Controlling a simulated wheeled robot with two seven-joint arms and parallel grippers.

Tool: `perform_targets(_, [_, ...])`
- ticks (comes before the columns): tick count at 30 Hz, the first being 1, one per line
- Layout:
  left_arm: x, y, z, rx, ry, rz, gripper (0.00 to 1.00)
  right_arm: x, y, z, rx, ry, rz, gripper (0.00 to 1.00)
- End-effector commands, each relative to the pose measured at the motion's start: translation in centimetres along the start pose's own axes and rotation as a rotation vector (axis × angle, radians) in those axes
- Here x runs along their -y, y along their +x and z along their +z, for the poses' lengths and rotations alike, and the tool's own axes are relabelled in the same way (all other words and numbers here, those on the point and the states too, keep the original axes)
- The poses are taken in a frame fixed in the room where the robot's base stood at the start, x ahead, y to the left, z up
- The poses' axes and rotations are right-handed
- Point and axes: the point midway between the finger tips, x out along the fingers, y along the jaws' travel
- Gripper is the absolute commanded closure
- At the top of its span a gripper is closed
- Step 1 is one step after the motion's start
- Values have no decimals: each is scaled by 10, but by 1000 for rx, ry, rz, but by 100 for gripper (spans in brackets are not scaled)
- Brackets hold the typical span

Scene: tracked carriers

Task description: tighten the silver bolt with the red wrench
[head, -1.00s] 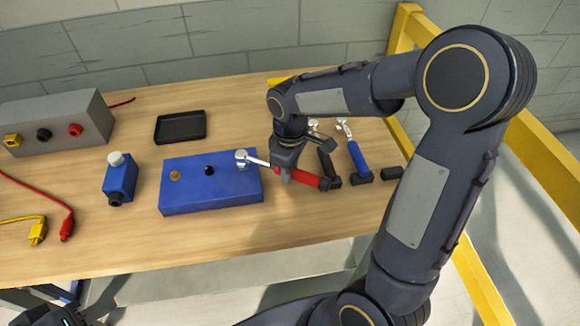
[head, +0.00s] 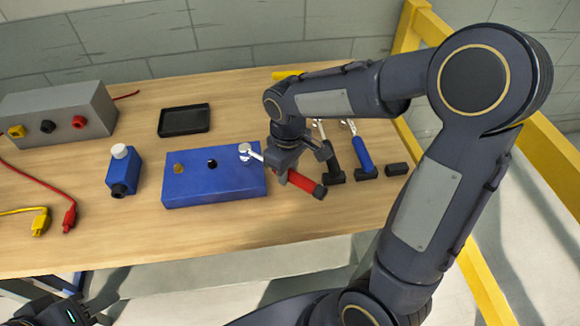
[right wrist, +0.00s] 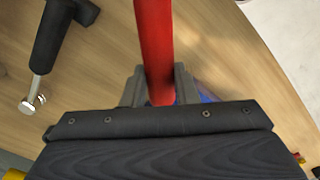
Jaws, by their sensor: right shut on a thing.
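The blue block (head: 210,193) on the bench has a silver bolt (head: 244,149) at its right end, beside a black bolt (head: 212,163) and a brass-coloured bolt (head: 179,168). My right gripper (head: 283,172) is shut on the red wrench (head: 306,185), whose silver head is at the silver bolt. The exact fit of head and bolt is too small to tell. In the right wrist view the red handle (right wrist: 155,45) runs between the fingers (right wrist: 160,92). My left gripper (head: 85,312) is partly cut off at the bottom left, and its jaws are unclear.
A black tray (head: 184,120), blue bottle-like unit (head: 124,172) and grey box (head: 60,112) stand left. The front bench strip is clear.

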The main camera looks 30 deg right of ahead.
Motion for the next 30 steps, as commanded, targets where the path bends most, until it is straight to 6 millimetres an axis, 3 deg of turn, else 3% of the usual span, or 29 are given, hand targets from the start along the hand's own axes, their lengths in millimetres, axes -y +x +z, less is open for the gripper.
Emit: perform_targets(30, [1, 3, 1, 0, 0, 0, 62, 15, 0, -1, -2, 115, 1, 100])
